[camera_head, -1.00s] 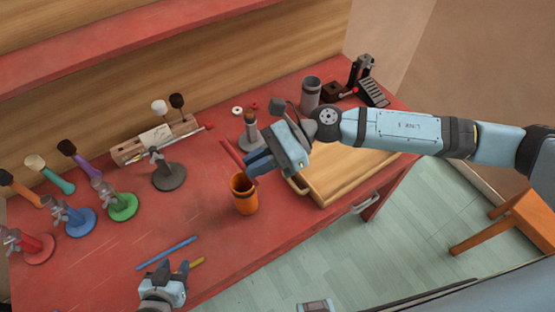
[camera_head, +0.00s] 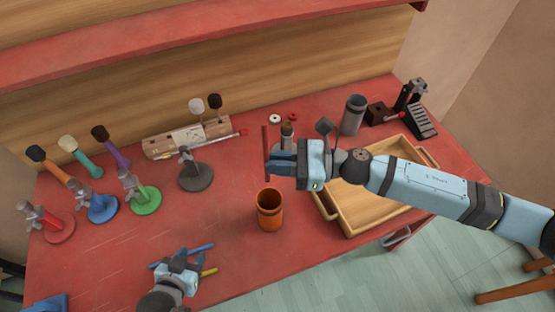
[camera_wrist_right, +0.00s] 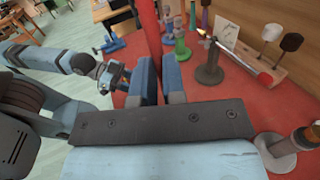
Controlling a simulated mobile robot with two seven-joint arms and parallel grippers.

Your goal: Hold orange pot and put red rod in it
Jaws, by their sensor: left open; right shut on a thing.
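The orange pot (camera_head: 269,212) stands upright on the red table in the head view, its open mouth facing up. My right gripper (camera_head: 272,163) is shut on the red rod (camera_head: 265,145), above and behind the pot. In the right wrist view the red rod (camera_wrist_right: 151,40) rises between the two blue fingers (camera_wrist_right: 161,80). The pot is not discernible in the right wrist view.
A wooden tray (camera_head: 350,225) sits right of the pot. A grey stand (camera_head: 195,176) and coloured stands, including a green one (camera_head: 143,200), stand left. A grey cylinder (camera_head: 353,116) stands behind. Table between pot and left gripper is mostly clear.

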